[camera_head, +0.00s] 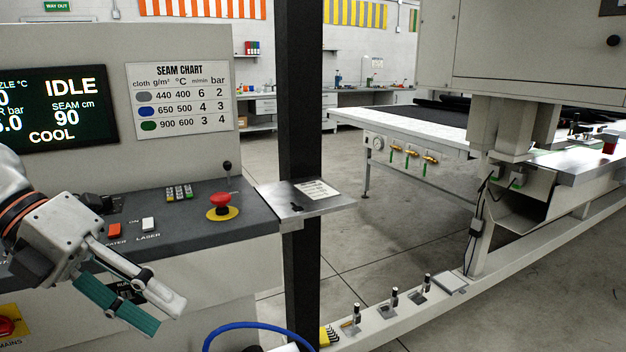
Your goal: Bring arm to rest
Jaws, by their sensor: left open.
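My left gripper (164,315) is at the lower left, in front of the grey control console (215,195). Its fingers point down and to the right. One finger is pale grey and the other shows a teal face; they stand apart, with nothing seen held between them. The gripper covers part of the console's front and a dark label there. My right gripper is not in the picture.
The console carries a red emergency button (221,204), a lever (227,170), and a small steel shelf (318,205) beside a black post (300,100). Open floor lies beyond the post.

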